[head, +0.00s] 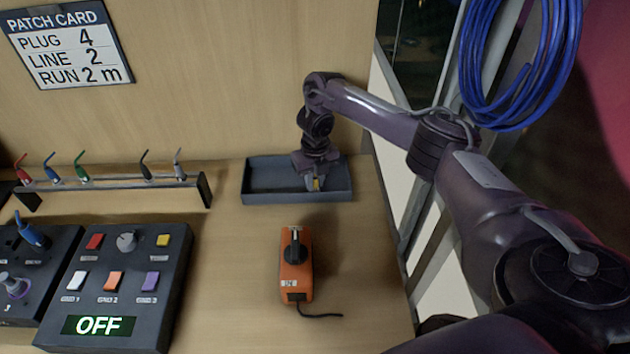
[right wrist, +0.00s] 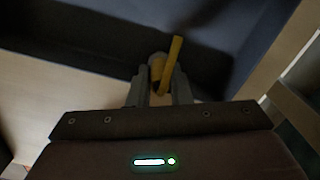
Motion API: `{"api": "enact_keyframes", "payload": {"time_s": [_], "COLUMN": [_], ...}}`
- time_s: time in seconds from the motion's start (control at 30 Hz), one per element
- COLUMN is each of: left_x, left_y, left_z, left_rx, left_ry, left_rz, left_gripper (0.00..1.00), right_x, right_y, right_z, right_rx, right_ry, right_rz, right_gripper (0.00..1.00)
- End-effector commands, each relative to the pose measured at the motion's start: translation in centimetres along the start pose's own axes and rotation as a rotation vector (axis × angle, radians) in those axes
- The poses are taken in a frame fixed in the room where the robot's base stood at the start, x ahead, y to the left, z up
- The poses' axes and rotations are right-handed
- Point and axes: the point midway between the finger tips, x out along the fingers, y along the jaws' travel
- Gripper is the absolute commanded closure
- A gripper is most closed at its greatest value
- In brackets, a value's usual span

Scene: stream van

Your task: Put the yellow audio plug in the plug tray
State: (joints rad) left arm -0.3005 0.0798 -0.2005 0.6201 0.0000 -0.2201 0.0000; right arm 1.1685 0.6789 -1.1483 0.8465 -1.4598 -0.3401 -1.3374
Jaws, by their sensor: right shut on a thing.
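The yellow audio plug (head: 317,184) is in my right gripper (head: 314,183), low over the dark grey plug tray (head: 262,195) at the back of the bench. In the right wrist view the yellow plug (right wrist: 170,65) sits between the two fingers of the right gripper (right wrist: 160,85), which is shut on it. The plug's yellow tail leans up and to the right. The tray (right wrist: 225,40) fills the upper part of that view. I cannot tell whether the plug touches the tray floor. My left gripper is not in view.
An orange device (head: 296,270) with a black knob and cable lies in front of the tray. A rack (head: 120,190) of several coloured plugs stands at left. A button panel (head: 120,290) showing OFF is at front left. A blue cable coil (head: 480,70) hangs at upper right.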

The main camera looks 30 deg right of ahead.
Motion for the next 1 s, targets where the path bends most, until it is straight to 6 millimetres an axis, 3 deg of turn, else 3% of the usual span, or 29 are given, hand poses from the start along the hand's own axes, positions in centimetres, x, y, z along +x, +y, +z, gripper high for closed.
{"api": "enact_keyframes", "payload": {"time_s": [0.1, 0.13, 0.2, 0.53, 1.0], "left_x": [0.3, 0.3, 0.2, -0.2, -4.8], "left_y": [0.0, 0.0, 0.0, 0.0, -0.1], "left_z": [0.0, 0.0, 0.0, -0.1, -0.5], "left_rx": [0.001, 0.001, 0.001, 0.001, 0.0], "left_ry": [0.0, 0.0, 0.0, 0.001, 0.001], "left_rz": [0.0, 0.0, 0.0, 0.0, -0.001], "left_gripper": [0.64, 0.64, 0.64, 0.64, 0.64], "right_x": [0.3, 0.3, 0.2, -0.3, -9.4], "right_y": [0.0, 0.0, 0.0, 0.0, -0.1], "right_z": [0.0, 0.0, 0.0, 0.0, 0.1], "right_rx": [0.0, 0.0, 0.0, 0.0, -0.002], "right_ry": [0.0, 0.0, 0.0, -0.001, -0.004], "right_rz": [0.0, 0.0, 0.0, 0.0, -0.002], "right_gripper": [1.0, 0.81, 0.73, 0.73, 0.73]}}
